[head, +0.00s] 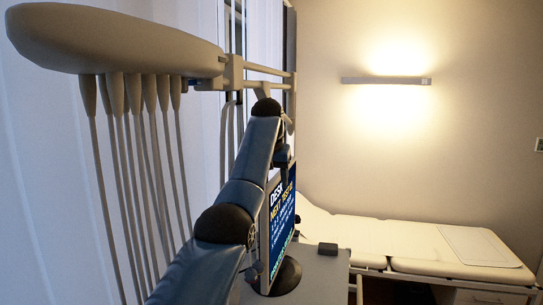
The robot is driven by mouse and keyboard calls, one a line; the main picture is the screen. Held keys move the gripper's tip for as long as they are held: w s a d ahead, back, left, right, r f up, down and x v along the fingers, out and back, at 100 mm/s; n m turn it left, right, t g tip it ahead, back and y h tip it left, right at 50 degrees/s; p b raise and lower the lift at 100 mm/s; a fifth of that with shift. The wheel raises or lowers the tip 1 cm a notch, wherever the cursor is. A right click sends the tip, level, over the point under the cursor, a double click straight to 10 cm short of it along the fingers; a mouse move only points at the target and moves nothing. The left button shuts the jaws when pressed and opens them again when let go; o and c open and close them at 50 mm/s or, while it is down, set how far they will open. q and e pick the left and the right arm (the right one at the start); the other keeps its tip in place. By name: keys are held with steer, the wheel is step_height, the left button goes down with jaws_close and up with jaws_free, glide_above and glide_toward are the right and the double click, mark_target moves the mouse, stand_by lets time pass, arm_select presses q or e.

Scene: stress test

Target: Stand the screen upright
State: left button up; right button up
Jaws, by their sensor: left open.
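The screen (280,222) has a lit blue face with white and yellow text. I see it at a steep angle, and its side edges look close to vertical. Its round dark base (288,277) rests on a grey tabletop. My left arm rises from the lower left and bends down again beyond its upper joint. My left gripper (284,180) is at the screen's top edge, small and partly hidden by my arm. It is open; I cannot tell whether it touches the screen. My right gripper is not in view.
The grey tabletop (318,272) holds a small dark box (327,248) right of the screen. A beige overhead unit (115,40) with several hanging hoses is at the left. A padded couch (365,235) stands behind at the right. A lit lamp (386,80) is on the wall.

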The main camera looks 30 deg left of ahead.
arm_select(q)
steer(key=shift+v, duration=5.8)
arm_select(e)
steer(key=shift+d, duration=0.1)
arm_select(q)
steer(key=shift+s+d, duration=0.1)
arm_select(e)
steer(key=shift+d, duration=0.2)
